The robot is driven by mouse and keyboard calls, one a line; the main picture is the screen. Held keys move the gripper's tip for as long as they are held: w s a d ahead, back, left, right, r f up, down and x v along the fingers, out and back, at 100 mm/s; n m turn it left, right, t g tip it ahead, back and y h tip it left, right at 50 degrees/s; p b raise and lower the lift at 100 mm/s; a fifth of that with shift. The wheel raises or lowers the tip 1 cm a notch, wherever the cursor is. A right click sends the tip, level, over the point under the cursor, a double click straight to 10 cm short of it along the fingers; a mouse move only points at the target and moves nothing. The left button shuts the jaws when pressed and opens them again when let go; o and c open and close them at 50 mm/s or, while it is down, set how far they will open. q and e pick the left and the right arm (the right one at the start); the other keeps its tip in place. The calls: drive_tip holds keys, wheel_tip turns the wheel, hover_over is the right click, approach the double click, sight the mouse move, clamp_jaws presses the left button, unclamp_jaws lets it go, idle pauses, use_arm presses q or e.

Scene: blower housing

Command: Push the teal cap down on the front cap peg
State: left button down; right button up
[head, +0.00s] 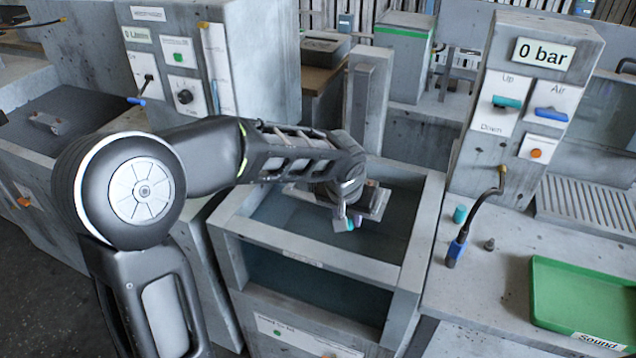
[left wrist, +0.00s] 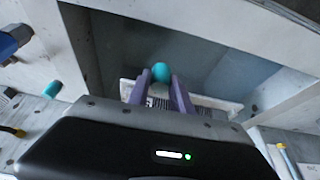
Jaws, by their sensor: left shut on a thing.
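My left gripper (head: 352,219) is over the open tank in the head view. Its purple fingers (left wrist: 163,88) are shut on a small teal cap (left wrist: 160,72), which sticks out past the fingertips. A second teal cap (head: 460,213) stands upright on the right-hand counter and also shows at the left of the left wrist view (left wrist: 52,88). A short bare grey peg (head: 490,244) stands on the counter to the right of and nearer than that cap. The held cap is well apart from the peg. My right gripper is not in view.
The grey-walled tank (head: 415,262) lies below my left gripper. A blue connector (head: 455,251) on a black hose stands beside the peg. A green tray (head: 545,320) lies right of it. A panel (head: 527,110) reading 0 bar rises behind the counter.

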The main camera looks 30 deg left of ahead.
use_arm(q)
drive_tip(key=shift+m+h, duration=0.4)
drive_tip(key=shift+m, duration=0.4)
drive_tip(key=d+f, duration=0.1)
drive_tip(key=s+d+f, duration=0.1)
drive_tip(key=d+f, duration=0.2)
drive_tip(key=shift+s+d, duration=0.1)
drive_tip(key=shift+s, duration=0.15)
